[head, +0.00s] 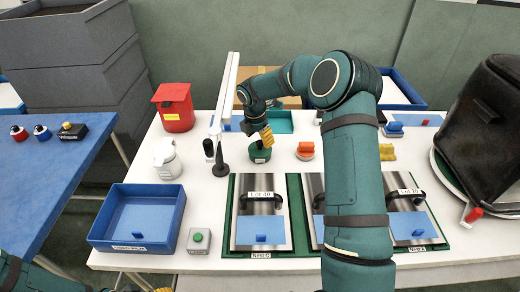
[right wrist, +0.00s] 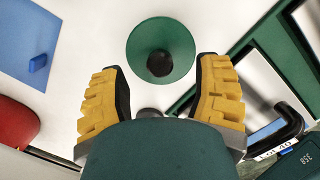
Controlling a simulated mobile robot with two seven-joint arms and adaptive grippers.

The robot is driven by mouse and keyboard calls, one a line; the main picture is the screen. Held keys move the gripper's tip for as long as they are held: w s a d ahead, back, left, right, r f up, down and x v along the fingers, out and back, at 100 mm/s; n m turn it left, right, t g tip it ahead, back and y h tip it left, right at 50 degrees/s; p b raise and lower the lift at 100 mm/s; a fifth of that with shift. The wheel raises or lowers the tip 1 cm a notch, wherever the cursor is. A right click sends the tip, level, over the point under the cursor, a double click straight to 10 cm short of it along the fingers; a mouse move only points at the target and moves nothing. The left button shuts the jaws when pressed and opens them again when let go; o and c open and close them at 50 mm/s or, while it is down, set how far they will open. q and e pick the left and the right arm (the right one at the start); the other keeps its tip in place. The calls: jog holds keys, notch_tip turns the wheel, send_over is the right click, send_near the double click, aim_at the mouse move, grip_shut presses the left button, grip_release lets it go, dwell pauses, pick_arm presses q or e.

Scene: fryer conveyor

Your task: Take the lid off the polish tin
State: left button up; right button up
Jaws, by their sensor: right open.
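The green round tin (head: 260,154), with a small label on its front, stands on the white table in the head view. In the right wrist view its round green top (right wrist: 144,66) shows with a dark knob (right wrist: 160,63) at the middle. My right gripper (head: 266,136) is just above the tin in the head view and partly hides its top. In the right wrist view my right gripper (right wrist: 160,92) is open, with its yellow fingers wide apart and nothing between them. The tin's top lies beyond the fingertips.
A black stand (head: 220,168) and a white jar (head: 167,160) are left of the tin. An orange-topped item (head: 305,151) is to its right. Metal plates with black handles (head: 259,222) lie in front. A blue tray (head: 112,243) is at front left.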

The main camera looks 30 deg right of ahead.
aim_at(260, 142)
jog(key=f, duration=0.3)
jog(key=shift+w+d+f+b, duration=0.1)
jog(key=shift+d+f+b, duration=0.1)
jog(key=shift+b, duration=0.1)
jog(key=shift+r, duration=0.1)
grip_shut()
